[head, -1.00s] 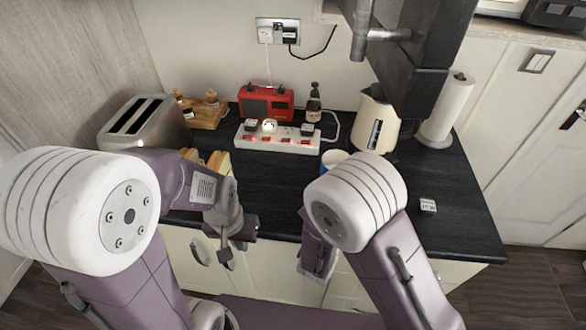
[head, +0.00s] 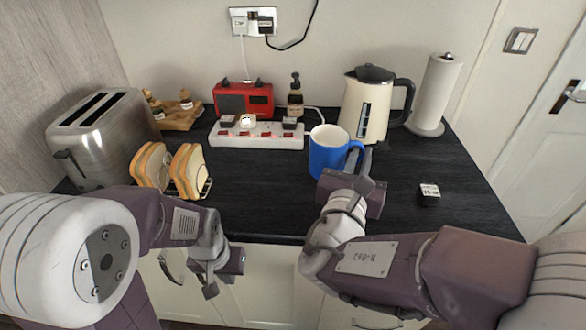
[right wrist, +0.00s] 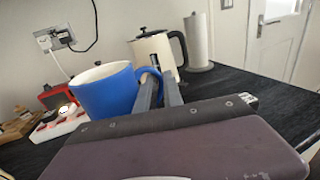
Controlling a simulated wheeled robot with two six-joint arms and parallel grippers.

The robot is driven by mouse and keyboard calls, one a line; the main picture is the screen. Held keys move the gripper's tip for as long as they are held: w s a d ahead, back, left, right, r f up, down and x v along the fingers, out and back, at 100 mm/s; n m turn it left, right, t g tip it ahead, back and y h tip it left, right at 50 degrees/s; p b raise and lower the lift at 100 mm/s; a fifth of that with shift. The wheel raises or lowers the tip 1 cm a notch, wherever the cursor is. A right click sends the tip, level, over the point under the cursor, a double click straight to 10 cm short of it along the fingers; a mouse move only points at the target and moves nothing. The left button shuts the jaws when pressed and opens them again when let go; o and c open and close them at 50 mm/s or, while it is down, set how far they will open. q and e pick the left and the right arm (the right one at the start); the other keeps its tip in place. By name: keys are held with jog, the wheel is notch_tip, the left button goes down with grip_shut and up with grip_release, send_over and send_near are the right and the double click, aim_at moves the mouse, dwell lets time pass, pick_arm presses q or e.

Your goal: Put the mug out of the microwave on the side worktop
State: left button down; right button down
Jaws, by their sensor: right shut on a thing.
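A blue mug (head: 328,152) with a white inside is upright over the black worktop (head: 262,190), in front of the kettle. I cannot tell whether its base touches the worktop. My right gripper (head: 361,160) is shut on the mug's handle, at its right side. The right wrist view shows the mug (right wrist: 104,92) too, with the fingers (right wrist: 158,90) at the handle. My left gripper (head: 226,276) hangs low in front of the worktop's front edge, away from the mug; its finger gap is not clear. The microwave is not in view.
A cream kettle (head: 366,108) stands close behind the mug, with a paper towel roll (head: 438,92) to its right. A white power strip (head: 256,136), red radio (head: 243,99), toast rack (head: 188,184) and toaster (head: 100,135) are left. A small dark cube (head: 429,194) lies right. The worktop's middle is clear.

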aim_at(311, 167)
jog(key=w+a+f, duration=0.1)
jog(key=a+f, duration=0.1)
jog(key=a, duration=0.1)
jog(key=w+a+f+b, duration=0.1)
jog(key=a+f, duration=0.1)
jog(key=a, duration=0.1)
jog(key=w+a+f, duration=0.1)
jog(key=a+f, duration=0.1)
jog(key=a, duration=0.1)
jog(key=shift+a+b, duration=0.3)
jog(key=shift+a, duration=0.05)
notch_tip(311, 167, down, 4)
jog(key=shift+s+r+b, duration=0.1)
jog(key=shift+r+b, duration=0.05)
jog(key=shift+b, duration=0.6)
jog(key=shift+f, duration=0.25)
jog(key=shift+r, duration=0.1)
jog(key=shift+f, duration=0.2)
jog(key=c, duration=1.5)
grip_release()
